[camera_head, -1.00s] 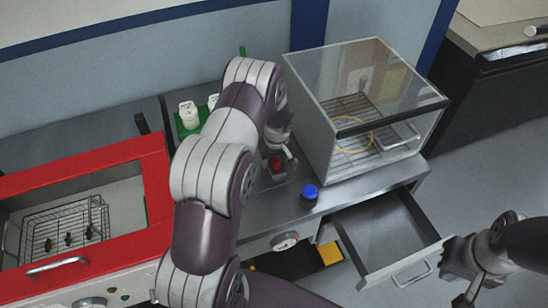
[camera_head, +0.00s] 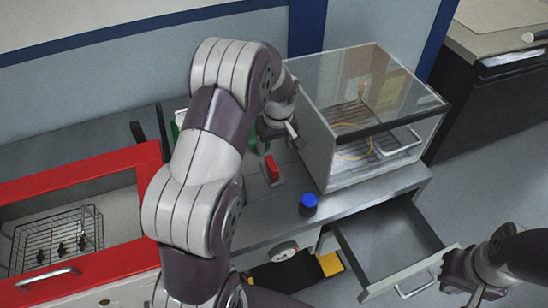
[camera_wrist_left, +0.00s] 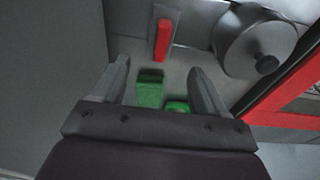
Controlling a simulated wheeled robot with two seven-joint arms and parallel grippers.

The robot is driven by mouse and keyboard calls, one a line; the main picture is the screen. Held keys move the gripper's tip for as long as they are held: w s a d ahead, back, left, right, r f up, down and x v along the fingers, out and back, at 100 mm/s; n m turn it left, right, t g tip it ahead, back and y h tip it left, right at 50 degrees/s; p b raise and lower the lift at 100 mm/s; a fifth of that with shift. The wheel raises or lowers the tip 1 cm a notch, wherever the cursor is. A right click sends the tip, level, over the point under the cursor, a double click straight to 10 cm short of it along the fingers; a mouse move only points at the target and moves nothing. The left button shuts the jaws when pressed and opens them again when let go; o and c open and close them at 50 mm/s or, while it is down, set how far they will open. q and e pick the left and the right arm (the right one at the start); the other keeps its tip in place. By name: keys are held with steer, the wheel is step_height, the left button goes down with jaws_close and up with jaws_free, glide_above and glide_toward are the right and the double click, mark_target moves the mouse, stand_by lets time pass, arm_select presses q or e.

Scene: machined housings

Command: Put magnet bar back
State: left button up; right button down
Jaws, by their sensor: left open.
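No piece can be told for certain as the magnet bar. A red bar (camera_head: 271,168) stands on a grey plate on the metal bench; it also shows in the left wrist view (camera_wrist_left: 162,40). My left gripper (camera_head: 284,132) is just behind it in the head view, beside the glass case. In the left wrist view my left gripper (camera_wrist_left: 157,68) is open, with nothing held. A green block (camera_wrist_left: 149,88) and a small green piece (camera_wrist_left: 176,106) show below, between its fingers. My right gripper (camera_head: 468,278) is at the lower right, away from the bench; its fingers are unclear.
A glass case (camera_head: 350,175) stands right of my left gripper. A blue-capped jar (camera_head: 308,204) is near the bench front. An open, empty drawer (camera_head: 390,240) sticks out below. A red-framed cabinet (camera_head: 80,170) is at left. A grey round pot (camera_wrist_left: 250,45) shows in the wrist view.

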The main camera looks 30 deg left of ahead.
arm_select(q)
steer(key=s+d+r+m, duration=0.2)
steer(key=s+d+m, duration=0.3)
steer(key=s, duration=0.4)
steer(key=s+d+r+m+h, duration=0.1)
steer(key=s+d+r+m, duration=0.1)
steer(key=s+d+m, duration=0.3)
steer(key=s, duration=0.4)
steer(key=shift+s+d, duration=0.3)
steer(key=shift+s+r, duration=0.1)
